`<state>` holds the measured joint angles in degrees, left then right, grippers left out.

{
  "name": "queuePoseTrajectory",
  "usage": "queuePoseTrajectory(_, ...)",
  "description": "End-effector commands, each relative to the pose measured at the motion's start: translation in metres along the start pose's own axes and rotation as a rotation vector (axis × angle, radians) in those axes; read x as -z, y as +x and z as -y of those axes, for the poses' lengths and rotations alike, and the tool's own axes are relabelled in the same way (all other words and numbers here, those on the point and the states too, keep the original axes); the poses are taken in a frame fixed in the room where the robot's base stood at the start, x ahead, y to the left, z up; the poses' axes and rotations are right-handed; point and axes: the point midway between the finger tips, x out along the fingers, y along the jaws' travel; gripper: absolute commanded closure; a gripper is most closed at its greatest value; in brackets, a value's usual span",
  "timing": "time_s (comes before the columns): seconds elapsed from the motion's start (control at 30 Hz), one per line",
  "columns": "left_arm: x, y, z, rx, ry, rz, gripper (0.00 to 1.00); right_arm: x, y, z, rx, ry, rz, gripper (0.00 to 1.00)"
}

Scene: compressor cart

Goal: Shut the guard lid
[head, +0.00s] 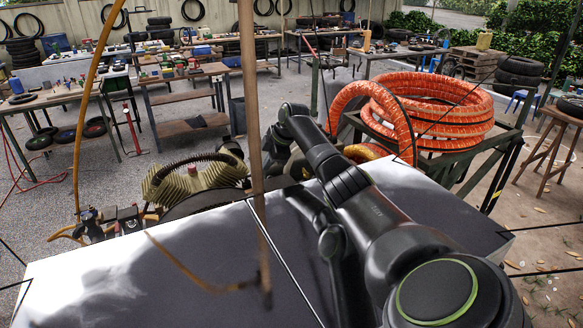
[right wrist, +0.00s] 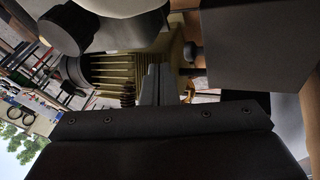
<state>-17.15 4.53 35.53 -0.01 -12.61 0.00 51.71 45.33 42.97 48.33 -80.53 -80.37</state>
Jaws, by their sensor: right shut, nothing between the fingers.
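A wide glossy grey panel (head: 150,270) with a dark seam spans the front of the head view; I cannot tell for sure whether it is the guard lid. Behind its far edge is the yellow finned compressor (head: 195,182), which also shows in the right wrist view (right wrist: 115,70). My right arm reaches over the panel from the lower right, and its fingers are hidden in the head view. In the right wrist view my right gripper (right wrist: 155,80) is shut and empty, close to the compressor. A dark flat panel (right wrist: 240,45) is at its right. My left gripper is not in view.
A coil of orange hose (head: 440,115) sits on a metal frame right of the compressor. An upright brown pole (head: 250,100) stands in front of the compressor. Workbenches (head: 185,75) with tools and tyres are farther back. A wooden stool (head: 555,135) stands at right.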

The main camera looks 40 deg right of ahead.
Motion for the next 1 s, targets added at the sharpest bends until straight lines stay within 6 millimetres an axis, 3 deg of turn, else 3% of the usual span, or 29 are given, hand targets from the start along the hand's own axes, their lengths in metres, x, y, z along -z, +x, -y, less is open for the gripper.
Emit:
queuePoseTrajectory(0.47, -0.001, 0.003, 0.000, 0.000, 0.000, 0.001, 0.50, -0.001, -0.009, -0.001, -0.002, -0.001, 0.000, 1.00)
queuePoseTrajectory(0.63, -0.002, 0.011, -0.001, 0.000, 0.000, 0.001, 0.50, -0.002, -0.034, 0.000, -0.006, -0.003, 0.002, 1.00)
queuePoseTrajectory(1.0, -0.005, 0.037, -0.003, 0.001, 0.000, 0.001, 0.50, -0.001, -0.124, 0.000, -0.005, -0.002, 0.000, 1.00)
